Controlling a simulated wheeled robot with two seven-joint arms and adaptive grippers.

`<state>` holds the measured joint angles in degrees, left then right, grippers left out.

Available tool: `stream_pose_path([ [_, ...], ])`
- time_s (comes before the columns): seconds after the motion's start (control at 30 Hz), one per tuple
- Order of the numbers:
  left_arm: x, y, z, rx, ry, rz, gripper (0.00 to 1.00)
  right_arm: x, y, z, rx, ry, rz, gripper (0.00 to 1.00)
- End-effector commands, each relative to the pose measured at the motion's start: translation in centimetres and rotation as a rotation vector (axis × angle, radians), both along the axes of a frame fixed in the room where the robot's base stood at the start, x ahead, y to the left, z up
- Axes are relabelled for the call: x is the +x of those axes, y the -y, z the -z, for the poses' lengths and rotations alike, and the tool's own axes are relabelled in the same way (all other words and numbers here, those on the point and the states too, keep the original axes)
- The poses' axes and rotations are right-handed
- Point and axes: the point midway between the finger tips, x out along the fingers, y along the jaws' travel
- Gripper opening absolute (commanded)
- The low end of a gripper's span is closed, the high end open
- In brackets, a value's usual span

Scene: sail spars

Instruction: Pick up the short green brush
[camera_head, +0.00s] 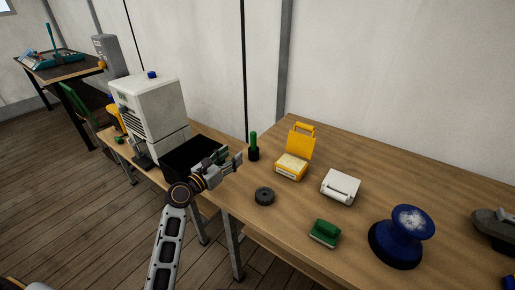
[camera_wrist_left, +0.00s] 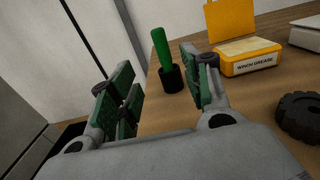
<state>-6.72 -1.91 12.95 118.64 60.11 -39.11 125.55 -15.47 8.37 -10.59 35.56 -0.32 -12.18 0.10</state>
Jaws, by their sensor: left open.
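A short green handle (camera_head: 253,139) stands upright in a black round base or cup at the table's left edge; this looks like the short green brush. It also shows in the left wrist view (camera_wrist_left: 160,47), upright between the lines of the two fingers and beyond their tips. My left gripper (camera_head: 233,156) is open and empty, just left of the green handle and apart from it. In the left wrist view its green-padded fingers (camera_wrist_left: 157,76) are spread wide. A lower green block with a pale underside (camera_head: 325,232) lies near the table's front edge. My right gripper is out of view.
On the wooden table (camera_head: 390,165) are an open yellow winch grease box (camera_head: 291,167), a white case (camera_head: 341,187), a black ridged wheel (camera_head: 264,196) and a blue spool (camera_head: 400,238). A white machine (camera_head: 150,110) stands behind my left arm.

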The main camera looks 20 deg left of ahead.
Motion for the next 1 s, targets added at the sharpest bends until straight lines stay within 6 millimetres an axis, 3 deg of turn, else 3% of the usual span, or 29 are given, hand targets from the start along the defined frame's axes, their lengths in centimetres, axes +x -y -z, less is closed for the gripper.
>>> stream_pose_path([
  [0.57,0.5,0.1,0.0,-0.009,0.000,-0.002,0.48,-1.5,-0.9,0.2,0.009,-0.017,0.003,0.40],
  [1.0,4.1,1.4,0.0,-0.010,0.001,-0.002,0.48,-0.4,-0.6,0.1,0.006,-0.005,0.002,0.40],
])
